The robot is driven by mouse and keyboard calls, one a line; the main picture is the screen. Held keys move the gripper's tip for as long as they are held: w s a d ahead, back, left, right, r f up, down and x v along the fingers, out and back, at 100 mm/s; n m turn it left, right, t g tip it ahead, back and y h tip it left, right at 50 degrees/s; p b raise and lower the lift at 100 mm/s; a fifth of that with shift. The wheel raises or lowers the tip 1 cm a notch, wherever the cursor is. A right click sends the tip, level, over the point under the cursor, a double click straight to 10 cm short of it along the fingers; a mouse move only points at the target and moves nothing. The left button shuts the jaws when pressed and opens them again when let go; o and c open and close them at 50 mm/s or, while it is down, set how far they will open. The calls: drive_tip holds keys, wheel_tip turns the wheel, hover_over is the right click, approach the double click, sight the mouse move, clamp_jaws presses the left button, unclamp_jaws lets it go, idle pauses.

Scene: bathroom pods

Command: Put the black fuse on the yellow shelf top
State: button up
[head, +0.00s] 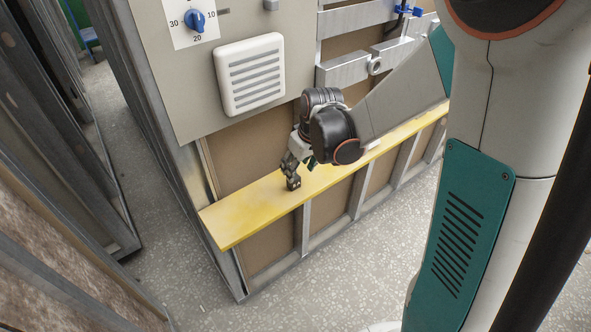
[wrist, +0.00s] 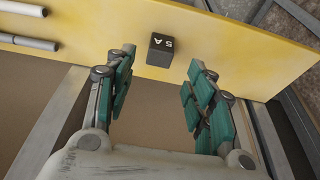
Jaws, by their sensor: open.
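The black fuse (wrist: 160,49), a small dark block marked "5 A", sits on the yellow shelf top (wrist: 245,50) in the wrist view, close to the shelf's edge. My gripper (wrist: 162,60) is open, with one teal-padded finger on each side of the fuse in the picture. A gap shows between the fuse and each finger, and nothing is held. In the head view my gripper (head: 291,178) points down over the yellow shelf (head: 245,212), left of its middle. I cannot make out the fuse there; my gripper and arm cover that area.
Two pale tubes lie at the upper left of the wrist view, the upper one (wrist: 22,9) and the lower one (wrist: 30,42). A panel with a white vent (head: 251,74) and blue knob (head: 195,20) rises behind the shelf. The shelf's left end is bare.

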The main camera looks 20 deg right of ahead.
drive_tip(key=s+a+r+m+t+h+p, duration=0.1)
drive_tip(key=s+r+m+t, duration=0.2)
drive_tip(key=s+r, duration=1.4)
drive_tip(key=s+t, duration=0.1)
drive_tip(key=s, duration=0.1)
drive_tip(key=shift+s+m, duration=0.3)
drive_tip(key=shift+s, duration=0.05)
drive_tip(key=shift+r, duration=0.1)
idle(0.6)
